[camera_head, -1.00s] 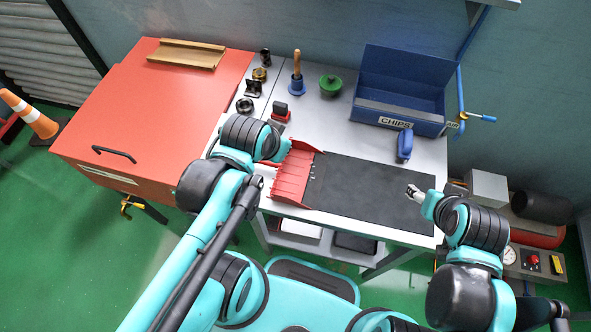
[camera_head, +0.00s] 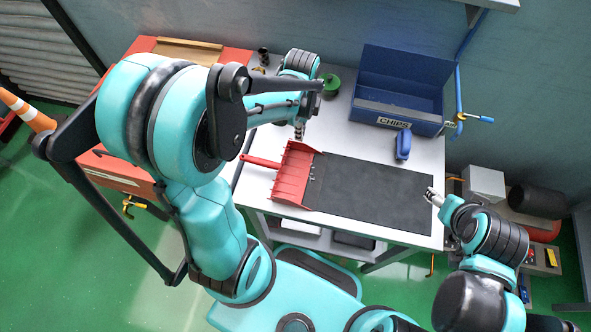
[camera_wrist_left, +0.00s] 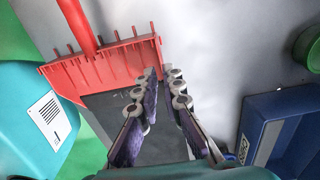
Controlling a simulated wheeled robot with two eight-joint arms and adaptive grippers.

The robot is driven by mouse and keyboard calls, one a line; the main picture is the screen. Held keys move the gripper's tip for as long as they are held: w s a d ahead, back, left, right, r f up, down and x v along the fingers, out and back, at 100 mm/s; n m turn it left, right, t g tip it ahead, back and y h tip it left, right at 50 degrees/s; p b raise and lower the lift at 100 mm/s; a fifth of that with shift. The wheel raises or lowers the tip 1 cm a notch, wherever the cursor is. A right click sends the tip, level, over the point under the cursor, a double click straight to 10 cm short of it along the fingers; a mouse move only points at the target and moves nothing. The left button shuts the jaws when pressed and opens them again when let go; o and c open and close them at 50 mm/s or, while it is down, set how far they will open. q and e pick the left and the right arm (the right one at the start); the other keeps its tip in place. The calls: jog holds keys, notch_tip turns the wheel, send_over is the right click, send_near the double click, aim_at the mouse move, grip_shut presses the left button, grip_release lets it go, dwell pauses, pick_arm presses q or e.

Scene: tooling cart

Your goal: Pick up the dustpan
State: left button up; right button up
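The red dustpan (camera_head: 293,178) lies on the grey bench top at the left end of the black mat. Its handle (camera_head: 260,161) points left. In the left wrist view the dustpan (camera_wrist_left: 105,66) is at the upper left, its handle (camera_wrist_left: 78,25) running to the top edge. My left gripper (camera_head: 299,132) is just behind the dustpan, pointing down. In the left wrist view its fingers (camera_wrist_left: 161,72) stand apart with a narrow empty gap, to the right of the dustpan. My right gripper (camera_head: 431,197) is at the mat's right edge, too small to read.
The black mat (camera_head: 372,192) is bare. A blue chips bin (camera_head: 398,114) stands at the back right, with a blue-handled brush (camera_head: 403,145) in front. A green object (camera_head: 331,86) stands at the back. A red chest (camera_head: 112,168) is left, partly behind my left arm.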

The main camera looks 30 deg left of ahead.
aim_at(300, 150)
pick_arm(q)
notch_tip(300, 150, down, 8)
jog(key=b, duration=0.3)
jog(key=shift+w+r, duration=0.1)
jog(key=shift+r, duration=0.1)
jog(key=shift+c, duration=0.3)
grip_shut()
jog(key=shift+r, duration=0.1)
